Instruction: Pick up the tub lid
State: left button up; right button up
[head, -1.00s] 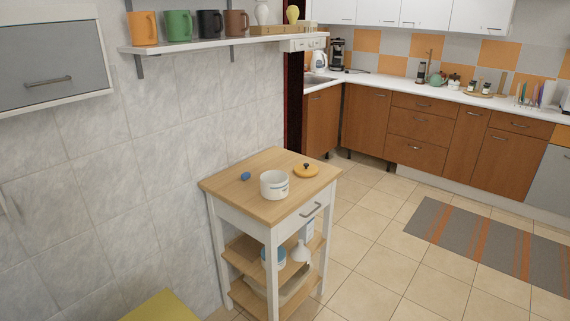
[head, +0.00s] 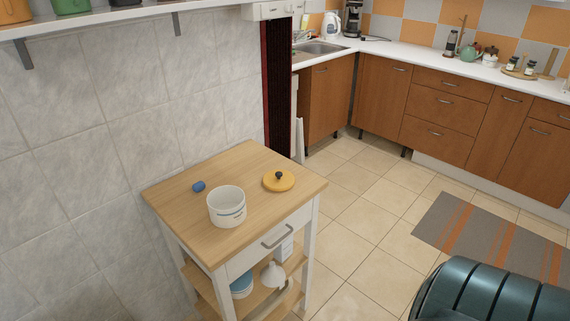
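The tub lid (head: 279,181) is a round yellow-orange disc with a dark knob. It lies flat on the wooden top of a small kitchen cart (head: 178,206), toward its right side. A white open tub (head: 227,207) with thin bands stands to its left, apart from it. Neither gripper's fingers show.
A small blue object (head: 198,186) lies on the cart top left of the tub. The cart has a drawer handle (head: 277,236) and lower shelves holding a white funnel (head: 273,275) and bowls. Tiled wall stands behind left. Open floor (head: 365,215) lies right, with a striped rug (head: 490,238).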

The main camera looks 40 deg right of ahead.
aim_at(276, 179)
jog(key=i+l, duration=0.1)
jog(key=l, duration=0.5)
jog(key=i+l, duration=0.1)
jog(key=l, duration=0.45)
jog(key=i+l, duration=0.1)
jog(key=l, duration=0.5)
jog(key=i+l, duration=0.1)
jog(key=l, duration=0.5)
